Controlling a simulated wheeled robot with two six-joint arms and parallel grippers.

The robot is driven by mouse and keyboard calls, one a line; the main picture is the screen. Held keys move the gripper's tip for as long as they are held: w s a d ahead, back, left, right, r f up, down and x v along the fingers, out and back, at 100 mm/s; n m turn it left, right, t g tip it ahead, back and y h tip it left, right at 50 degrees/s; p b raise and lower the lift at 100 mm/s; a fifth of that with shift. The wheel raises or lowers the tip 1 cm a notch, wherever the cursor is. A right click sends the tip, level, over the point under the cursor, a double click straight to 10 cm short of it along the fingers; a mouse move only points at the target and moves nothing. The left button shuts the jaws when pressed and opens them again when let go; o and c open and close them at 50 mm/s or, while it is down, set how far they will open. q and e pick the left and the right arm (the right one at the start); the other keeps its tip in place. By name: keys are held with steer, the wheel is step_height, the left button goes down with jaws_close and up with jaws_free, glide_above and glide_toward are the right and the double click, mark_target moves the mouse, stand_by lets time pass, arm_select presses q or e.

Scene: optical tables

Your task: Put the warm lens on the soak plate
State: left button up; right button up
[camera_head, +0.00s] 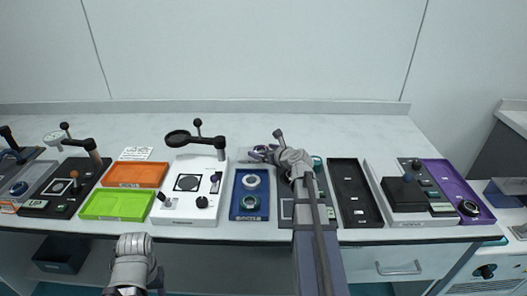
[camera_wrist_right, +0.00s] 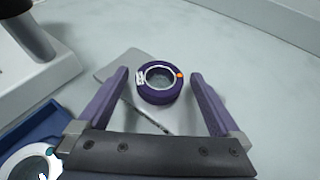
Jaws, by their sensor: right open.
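A purple-rimmed round lens (camera_wrist_right: 160,82) with an orange dot and white marks sits on a flat grey plate (camera_wrist_right: 118,70) in the right wrist view. My right gripper (camera_wrist_right: 158,98) is open, with one purple finger on each side of the lens and gaps showing on both sides. In the head view my right gripper (camera_head: 262,153) is behind the blue tray, and it largely hides the lens. I cannot tell from its look whether this is the warm lens, or whether the grey plate is the soak plate.
A blue tray (camera_head: 234,205) holds ring-shaped parts in front of the gripper. A white instrument (camera_head: 180,213) with a raised black arm stands left of it. Orange (camera_head: 156,168) and green (camera_head: 95,207) trays lie further left. A black tray (camera_head: 352,180) and white station (camera_head: 375,172) are right.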

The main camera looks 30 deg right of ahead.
steer(key=shift+r, duration=0.2)
steer(key=p+v, duration=0.4)
steer(key=v, duration=0.8)
steer(key=shift+p, duration=0.4)
stand_by(0.5)
